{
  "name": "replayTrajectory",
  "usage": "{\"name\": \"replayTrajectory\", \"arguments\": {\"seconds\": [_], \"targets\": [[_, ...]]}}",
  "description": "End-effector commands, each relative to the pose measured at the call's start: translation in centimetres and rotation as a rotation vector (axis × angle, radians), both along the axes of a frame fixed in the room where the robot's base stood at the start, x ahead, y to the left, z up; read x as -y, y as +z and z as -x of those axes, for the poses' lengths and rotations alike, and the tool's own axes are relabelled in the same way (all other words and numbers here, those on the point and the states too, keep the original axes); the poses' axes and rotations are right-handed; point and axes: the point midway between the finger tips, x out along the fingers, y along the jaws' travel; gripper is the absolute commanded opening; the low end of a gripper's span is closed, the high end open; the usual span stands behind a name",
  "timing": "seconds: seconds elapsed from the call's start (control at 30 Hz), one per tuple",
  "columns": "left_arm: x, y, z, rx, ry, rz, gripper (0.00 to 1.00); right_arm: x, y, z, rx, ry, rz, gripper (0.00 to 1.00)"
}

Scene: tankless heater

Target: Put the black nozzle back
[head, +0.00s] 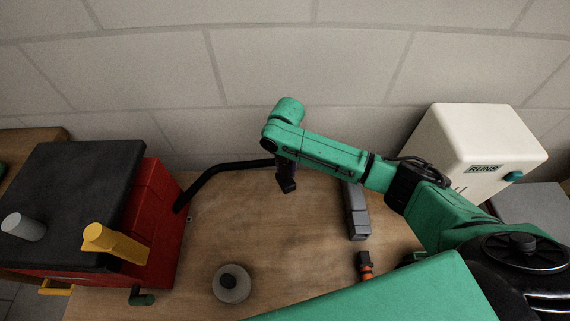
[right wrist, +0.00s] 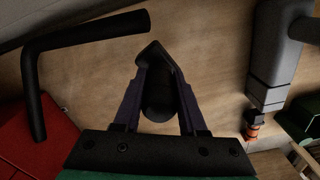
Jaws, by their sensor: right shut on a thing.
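My right gripper (head: 287,186) hangs over the wooden table near its back, fingers pointing down. It is shut on the black nozzle (right wrist: 157,98), which shows as a dark rounded piece between the two fingers in the right wrist view. In the head view the nozzle is hard to tell from the dark fingers. A bent black pipe (head: 225,168) rises from the red box, and its free end comes close to my right gripper. The pipe (right wrist: 95,33) also shows at the upper left of the right wrist view, apart from the fingers. My left gripper is not in view.
A red box with a black top (head: 80,190) stands at the left, with yellow (head: 115,243) and grey handles. A grey fitting (head: 354,210) and an orange-black piece (head: 366,266) are right of the gripper. A round grey disc (head: 231,284) lies in front. A white heater (head: 480,145) stands right.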

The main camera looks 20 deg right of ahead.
Motion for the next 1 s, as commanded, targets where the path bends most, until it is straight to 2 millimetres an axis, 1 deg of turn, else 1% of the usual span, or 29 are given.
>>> {"name": "replayTrajectory", "arguments": {"seconds": [0.17,0.27,0.33,0.5,0.63,0.8,1.0], "targets": [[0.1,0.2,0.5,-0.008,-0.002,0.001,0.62,0.0,0.2,0.0,0.0,-0.003,0.0,0.0],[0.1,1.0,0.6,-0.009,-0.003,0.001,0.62,0.1,0.5,-0.1,0.002,-0.003,0.001,0.0],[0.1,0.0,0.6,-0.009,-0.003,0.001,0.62,0.1,-1.0,-0.1,0.0,-0.003,0.001,0.0],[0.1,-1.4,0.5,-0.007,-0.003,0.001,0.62,0.1,-3.6,-0.1,0.0,-0.004,0.0,0.0],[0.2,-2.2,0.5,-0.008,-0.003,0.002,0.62,0.1,-5.1,-0.1,0.0,-0.004,0.0,0.0],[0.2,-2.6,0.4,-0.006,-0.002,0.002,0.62,0.1,-6.0,-0.1,0.001,-0.003,0.001,0.0],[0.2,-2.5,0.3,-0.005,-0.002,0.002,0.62,0.1,-5.9,-0.1,0.001,-0.003,0.0,0.0]]}}
